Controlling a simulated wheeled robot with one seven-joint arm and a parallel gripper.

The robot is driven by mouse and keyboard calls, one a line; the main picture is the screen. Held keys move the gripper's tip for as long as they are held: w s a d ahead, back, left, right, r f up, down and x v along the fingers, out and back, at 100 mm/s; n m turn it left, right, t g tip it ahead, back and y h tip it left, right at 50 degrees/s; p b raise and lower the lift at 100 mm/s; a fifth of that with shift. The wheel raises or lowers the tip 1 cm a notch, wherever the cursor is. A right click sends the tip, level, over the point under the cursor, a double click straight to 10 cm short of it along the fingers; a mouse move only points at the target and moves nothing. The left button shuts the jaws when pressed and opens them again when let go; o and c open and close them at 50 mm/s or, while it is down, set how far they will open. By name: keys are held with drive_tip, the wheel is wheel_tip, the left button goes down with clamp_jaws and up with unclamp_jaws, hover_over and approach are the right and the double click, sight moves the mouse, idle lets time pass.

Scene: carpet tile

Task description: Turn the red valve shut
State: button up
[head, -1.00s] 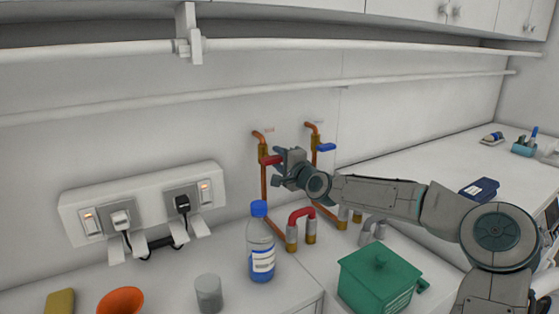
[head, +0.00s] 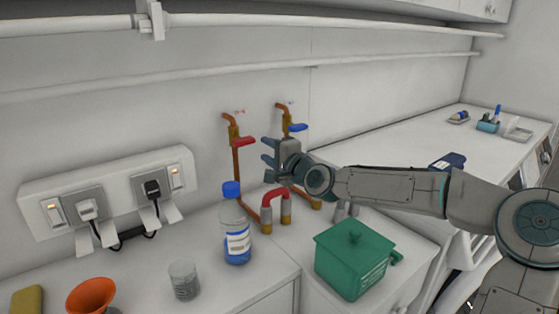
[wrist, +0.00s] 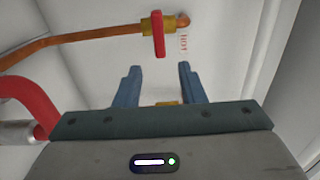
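The red valve has a red lever handle (head: 244,141) on a brass body on the left copper pipe at the wall. The handle lies crosswise to the upright pipe, its end out to the right in the head view. In the wrist view the red handle (wrist: 158,36) lies just beyond the fingertips, lined up with the gap between them. My gripper (head: 268,152) is just right of and slightly below the handle, apart from it. Its blue-grey fingers (wrist: 157,70) are open with nothing between them.
A second valve with a blue handle (head: 298,127) stands close to the right. A red pipe bend (head: 275,195), a blue-capped bottle (head: 236,235) and a green lidded box (head: 353,260) stand below. A socket panel (head: 110,190) is at the left.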

drive_tip(key=shift+v, duration=2.3)
